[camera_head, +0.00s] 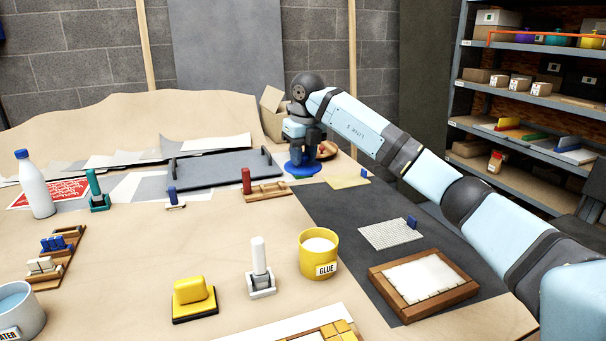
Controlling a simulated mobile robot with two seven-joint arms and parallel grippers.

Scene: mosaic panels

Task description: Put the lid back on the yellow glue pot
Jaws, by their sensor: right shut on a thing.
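The yellow glue pot (318,262), labelled GLUE, stands upright near the front middle of the bench. Its top is uncovered and white glue shows inside. My right gripper (302,155) is at the back of the bench, pointing down, well behind the pot. It is shut on a blue round, flat thing (303,170), which looks like a lid, at or just above the bench top. The fingertips are mostly hidden, so I cannot tell whether the blue thing touches the bench. My left gripper is not in view.
A white-handled tool (260,268) and a yellow block (194,299) stand left of the pot. A wooden frame (425,285) lies to its right on the dark mat (345,215). A brown bowl (328,150) is partly hidden behind my right gripper.

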